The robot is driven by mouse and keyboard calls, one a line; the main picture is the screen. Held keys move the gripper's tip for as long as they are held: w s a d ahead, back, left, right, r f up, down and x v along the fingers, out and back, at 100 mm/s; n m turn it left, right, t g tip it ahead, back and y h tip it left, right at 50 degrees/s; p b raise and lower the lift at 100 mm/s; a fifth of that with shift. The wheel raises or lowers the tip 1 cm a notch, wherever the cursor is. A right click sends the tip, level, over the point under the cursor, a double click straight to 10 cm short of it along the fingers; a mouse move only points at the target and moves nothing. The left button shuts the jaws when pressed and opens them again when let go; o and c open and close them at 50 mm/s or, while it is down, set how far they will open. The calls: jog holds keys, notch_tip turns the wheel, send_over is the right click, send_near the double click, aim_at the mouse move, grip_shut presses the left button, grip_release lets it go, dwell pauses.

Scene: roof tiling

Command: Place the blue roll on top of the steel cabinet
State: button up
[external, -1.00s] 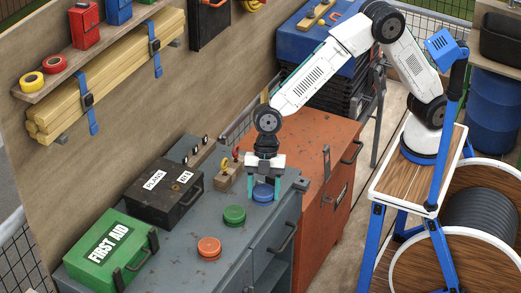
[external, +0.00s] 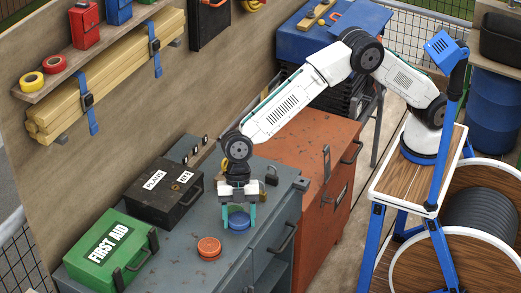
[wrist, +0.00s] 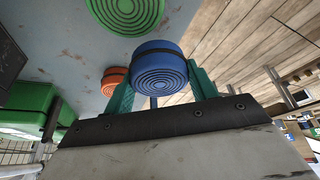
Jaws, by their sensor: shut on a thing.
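The blue roll (external: 238,221) is between the two fingers of my gripper (external: 238,215), which is shut on it. In the wrist view the blue roll (wrist: 159,70) sits upright between the teal fingers (wrist: 160,92). The roll appears over the grey cabinet top (external: 190,243); its exact height is hard to tell. The orange roll (external: 209,248) stands on that top, left of my gripper. The green roll (wrist: 125,12) shows at the top of the wrist view and is hidden behind my gripper in the external view. A rust-red cabinet (external: 300,150) stands behind; which cabinet is the steel one is uncertain.
A black box (external: 163,195) and a green first aid case (external: 108,248) stand on the grey top, to the left. A padlock on a small block (external: 271,178) is just behind my gripper. A wooden wall with a shelf rises at the back left.

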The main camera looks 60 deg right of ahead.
aim_at(235, 228)
jog(key=shift+w+a, duration=0.4)
jog(key=shift+a, duration=0.05)
jog(key=shift+w+f, duration=0.1)
jog(key=shift+f, duration=1.7)
jog(key=o, duration=1.1)
jog(key=shift+f, duration=0.15)
jog(key=v, duration=1.2)
